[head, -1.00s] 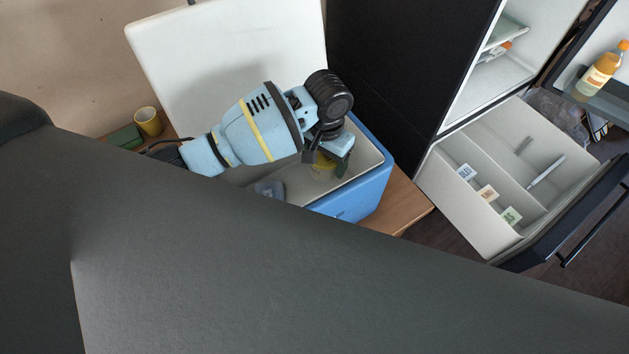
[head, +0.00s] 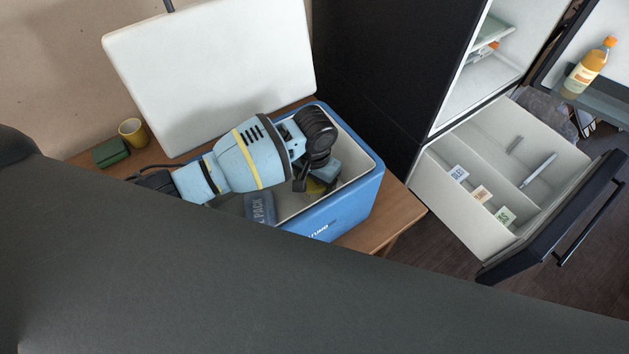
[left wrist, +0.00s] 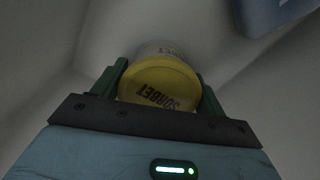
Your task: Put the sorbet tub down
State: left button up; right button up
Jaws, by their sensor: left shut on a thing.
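The sorbet tub (left wrist: 160,83) has a yellow lid marked SORBET. It shows between the green fingers of my left gripper (left wrist: 160,88) in the left wrist view, and the gripper is shut on it. My wrist hides most of the tub there. I cannot tell whether the tub touches the cooler floor. My right gripper is not in view.
A blue ice pack (head: 260,208) is in the cooler, left of the tub. The cooler's white lid (head: 215,70) stands open behind. A yellow cup (head: 133,132) and a green box (head: 110,152) are on the wooden bench (head: 388,215). An open freezer drawer (head: 495,190) is at right.

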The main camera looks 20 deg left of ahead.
pick_arm(q)
jog(key=shift+f, duration=0.15)
jog(key=o, duration=1.1)
jog(key=shift+c, duration=0.2)
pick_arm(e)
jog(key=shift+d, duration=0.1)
pick_arm(q)
notch_tip(320, 180, up, 11)
jog(key=shift+w+f+p, duration=0.1)
jog(key=shift+p, duration=0.7)
jog(key=shift+r, duration=0.8)
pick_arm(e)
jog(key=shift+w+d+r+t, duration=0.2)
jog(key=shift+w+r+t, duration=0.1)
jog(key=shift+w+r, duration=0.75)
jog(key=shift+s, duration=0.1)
